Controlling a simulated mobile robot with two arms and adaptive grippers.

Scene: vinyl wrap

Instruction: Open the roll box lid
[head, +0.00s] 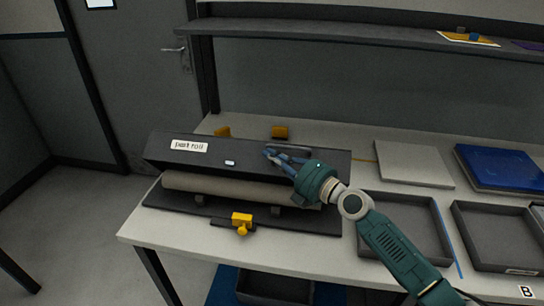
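The roll box (160,195) stands on the left part of the white table, with a beige roll (235,188) showing along its front. Its dark lid (225,150) is a long panel standing behind and above the roll, with a label reading "past roll" (189,146). My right gripper (270,155) is over the right half of the lid, its blue fingers pointing left. Whether the fingers touch the lid or hold anything is not clear. My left gripper is not in view.
Dark trays (405,222) and a blue stack (500,167) are on the right. A shelf (340,34) runs above the table.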

